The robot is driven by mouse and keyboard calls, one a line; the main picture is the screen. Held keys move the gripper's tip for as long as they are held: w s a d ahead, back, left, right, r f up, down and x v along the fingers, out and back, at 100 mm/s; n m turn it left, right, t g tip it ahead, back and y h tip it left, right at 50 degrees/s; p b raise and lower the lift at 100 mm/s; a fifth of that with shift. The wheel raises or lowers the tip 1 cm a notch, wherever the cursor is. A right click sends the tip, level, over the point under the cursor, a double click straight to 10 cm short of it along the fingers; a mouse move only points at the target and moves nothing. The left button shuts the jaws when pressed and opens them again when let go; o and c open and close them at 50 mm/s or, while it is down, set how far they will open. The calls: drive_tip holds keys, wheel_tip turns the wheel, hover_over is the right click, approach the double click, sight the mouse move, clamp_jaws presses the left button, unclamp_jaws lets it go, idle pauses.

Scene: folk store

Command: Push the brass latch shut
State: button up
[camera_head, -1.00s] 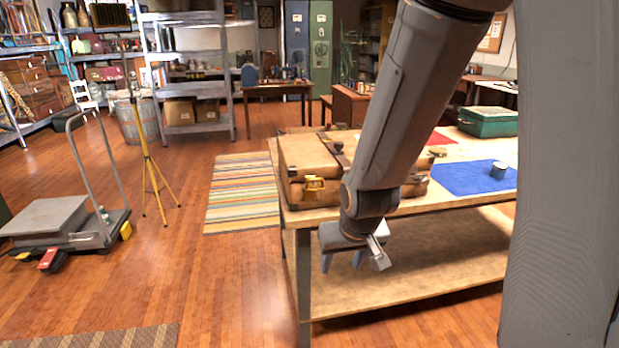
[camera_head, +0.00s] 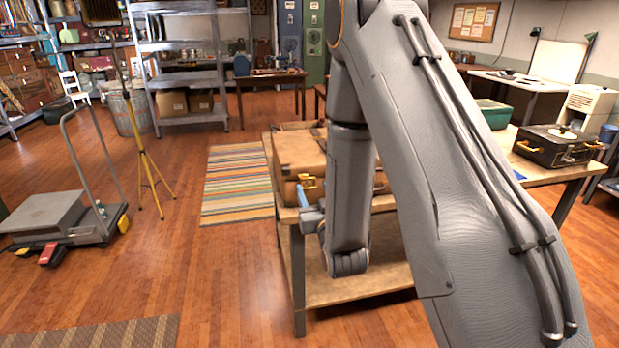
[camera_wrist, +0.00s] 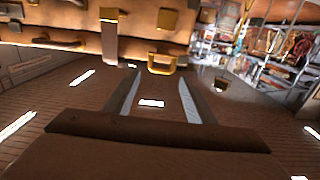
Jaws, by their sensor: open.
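A tan leather suitcase (camera_head: 299,150) lies on the near left end of the wooden worktable. A brass latch (camera_head: 307,182) is on its front face. In the wrist view, brass latch hardware (camera_wrist: 161,63) shows on the case front, ahead of the fingertips and level with the gap between them. My gripper (camera_wrist: 160,92) is open and empty, its fingers apart from the case. In the head view, my gripper (camera_head: 308,207) is small, just below and near the latch, and partly hidden by my arm. Whether it touches the latch cannot be told there.
A brown strap (camera_wrist: 110,42) hangs on the case beside the latch. The worktable (camera_head: 385,255) is largely hidden by my arm. A black case (camera_head: 556,146) and a green box (camera_head: 494,113) stand farther right. Floor left of the table is clear near the striped rug (camera_head: 236,185).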

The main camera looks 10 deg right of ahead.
sight(309, 179)
drive_tip(key=shift+w+p, duration=0.85)
drive_tip(key=shift+w, duration=2.75)
